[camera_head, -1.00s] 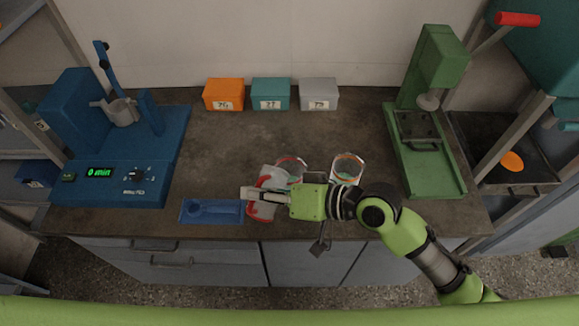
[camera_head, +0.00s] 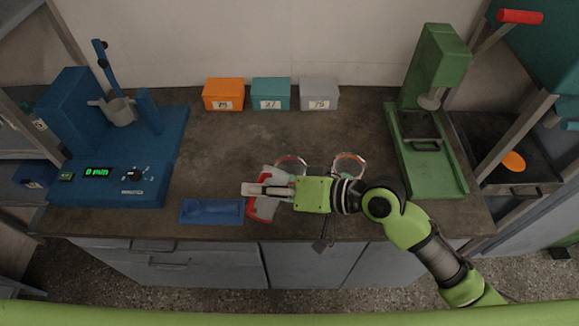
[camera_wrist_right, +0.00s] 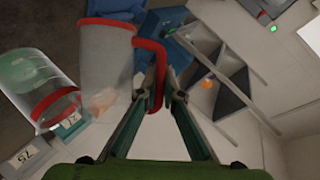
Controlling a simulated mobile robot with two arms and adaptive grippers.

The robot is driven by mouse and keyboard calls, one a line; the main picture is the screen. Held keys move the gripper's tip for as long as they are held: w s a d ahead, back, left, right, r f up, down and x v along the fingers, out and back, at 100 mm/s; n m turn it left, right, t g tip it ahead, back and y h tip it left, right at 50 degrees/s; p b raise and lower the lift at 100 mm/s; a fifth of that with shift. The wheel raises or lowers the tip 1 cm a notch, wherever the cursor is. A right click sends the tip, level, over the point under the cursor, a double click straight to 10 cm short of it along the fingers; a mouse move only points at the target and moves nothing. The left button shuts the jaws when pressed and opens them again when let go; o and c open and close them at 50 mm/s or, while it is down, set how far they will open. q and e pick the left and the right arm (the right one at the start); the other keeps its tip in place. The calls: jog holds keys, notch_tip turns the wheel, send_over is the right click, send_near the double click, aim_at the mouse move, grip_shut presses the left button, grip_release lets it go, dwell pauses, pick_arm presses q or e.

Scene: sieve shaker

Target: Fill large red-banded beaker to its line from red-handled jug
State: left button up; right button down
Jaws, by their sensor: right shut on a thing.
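My right gripper (camera_head: 256,190) is shut on the red handle (camera_wrist_right: 157,75) of the jug. The jug (camera_wrist_right: 106,60) is a clear, pale vessel with a red rim; a pale orange patch shows low in it in the wrist view. In the head view the jug (camera_head: 268,178) is partly hidden beneath the gripper. A clear beaker with a red band (camera_head: 291,161) stands just behind the jug, partly covered. My left gripper is out of view.
Another clear beaker (camera_head: 349,164) stands to the right, close to my right arm. A blue tray (camera_head: 211,211) lies at the front edge. A blue machine (camera_head: 110,190) stands left, a green press (camera_head: 432,165) right.

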aim_at(253, 208)
jog(key=shift+w+r, duration=0.1)
dwell(0.3)
jog(key=shift+w+d+r+m+g+y+b, duration=0.3)
jog(key=shift+w+r+m+y+b, duration=0.1)
jog(key=shift+r+m, duration=0.15)
dwell(1.4)
jog(key=n+p, duration=0.1)
jog(key=s+a+h+p, duration=0.1)
jog(key=shift+s+f+n+t+p, duration=0.2)
jog(key=shift+s+n+t+p, duration=0.1)
jog(key=shift+n+t+p, duration=0.1)
jog(key=shift+s+f+n+t+b, duration=0.15)
jog(key=shift+f+n+t+b, duration=0.15)
jog(key=shift+f, duration=0.6)
jog(key=shift+s+a+f, duration=0.1)
jog(key=shift+s, duration=0.05)
